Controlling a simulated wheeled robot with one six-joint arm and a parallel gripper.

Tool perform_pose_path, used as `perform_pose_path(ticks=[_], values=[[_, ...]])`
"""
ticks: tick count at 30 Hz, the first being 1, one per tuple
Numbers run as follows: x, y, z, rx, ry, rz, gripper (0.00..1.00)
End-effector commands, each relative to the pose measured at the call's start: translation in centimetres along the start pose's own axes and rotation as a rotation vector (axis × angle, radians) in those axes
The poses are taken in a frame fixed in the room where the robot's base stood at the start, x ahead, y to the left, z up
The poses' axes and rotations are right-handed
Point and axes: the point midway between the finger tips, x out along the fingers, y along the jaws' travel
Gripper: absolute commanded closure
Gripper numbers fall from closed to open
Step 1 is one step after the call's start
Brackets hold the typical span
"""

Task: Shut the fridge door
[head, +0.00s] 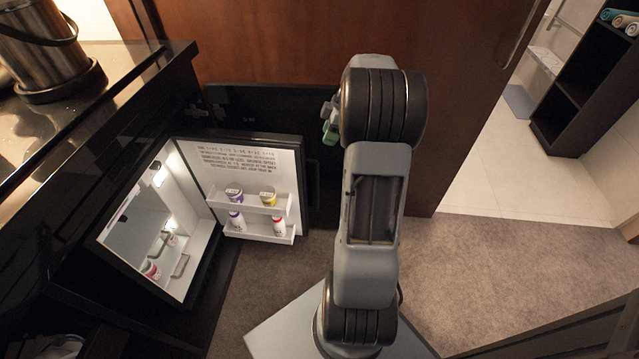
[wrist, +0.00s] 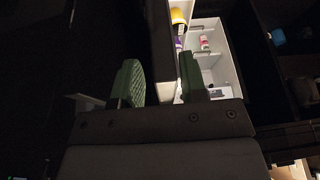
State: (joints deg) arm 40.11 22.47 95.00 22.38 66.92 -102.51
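The mini fridge (head: 199,262) stands at the left in the head view, under the dark counter. Its door (head: 195,166) hangs wide open to the right, showing a white, lit inner face. My gripper (head: 330,122) is mostly hidden by my arm in the head view, beyond the door's upper right. In the wrist view my gripper (wrist: 160,80) has two green fingers spread apart.
The door racks (head: 262,207) hold several small bottles; a yellow one (wrist: 178,16) shows in the wrist view. A metal ice bucket (head: 45,45) stands on the counter (head: 130,60). A wooden panel (head: 270,40) rises behind. Carpet (head: 480,270) is clear at the right.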

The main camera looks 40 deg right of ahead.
Motion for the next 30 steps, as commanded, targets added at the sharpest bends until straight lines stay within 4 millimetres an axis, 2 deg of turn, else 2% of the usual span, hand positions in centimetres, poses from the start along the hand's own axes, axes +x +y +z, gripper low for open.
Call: perform_pose_path(ticks=[1, 3, 7, 11, 24, 30], values=[[1.4, 0.6, 1.3, -0.018, 0.011, -0.002, 0.61], [1.9, 1.1, 2.2, -0.045, 0.021, -0.002, 0.61], [3.0, 1.6, 3.0, -0.071, 0.032, -0.002, 0.61], [4.9, 1.6, 3.1, -0.077, 0.034, -0.003, 0.61], [13.0, 1.6, 2.8, -0.076, 0.032, -0.004, 0.61], [15.1, 1.6, 2.7, -0.076, 0.032, -0.002, 0.61]])
